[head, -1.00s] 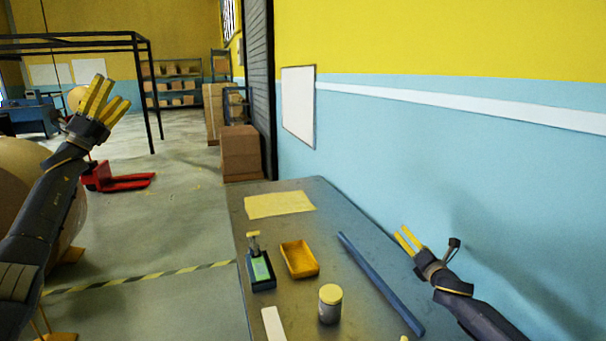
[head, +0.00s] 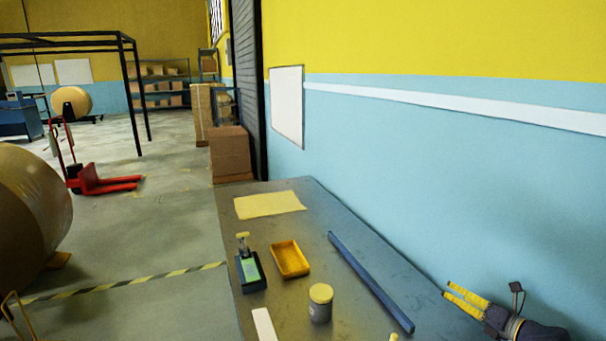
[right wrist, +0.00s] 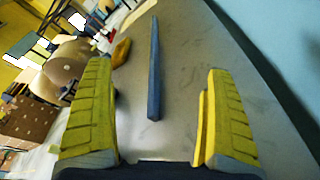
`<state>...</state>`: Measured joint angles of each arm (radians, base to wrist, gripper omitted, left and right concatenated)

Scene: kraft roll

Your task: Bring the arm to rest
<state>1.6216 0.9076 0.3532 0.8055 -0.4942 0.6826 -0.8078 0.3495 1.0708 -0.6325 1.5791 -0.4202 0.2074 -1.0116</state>
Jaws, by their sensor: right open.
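My right gripper (head: 464,298) is at the lower right in the head view, beside the right edge of the table (head: 300,228) and close to the blue wall. Its yellow fingers point left. In the right wrist view its two fingers (right wrist: 158,115) are wide apart with nothing between them; beyond them lie the table top and a long blue bar (right wrist: 155,70). My left gripper is out of the head view.
A large kraft roll (head: 30,215) and red pallet jack (head: 105,182) stand left on the floor.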

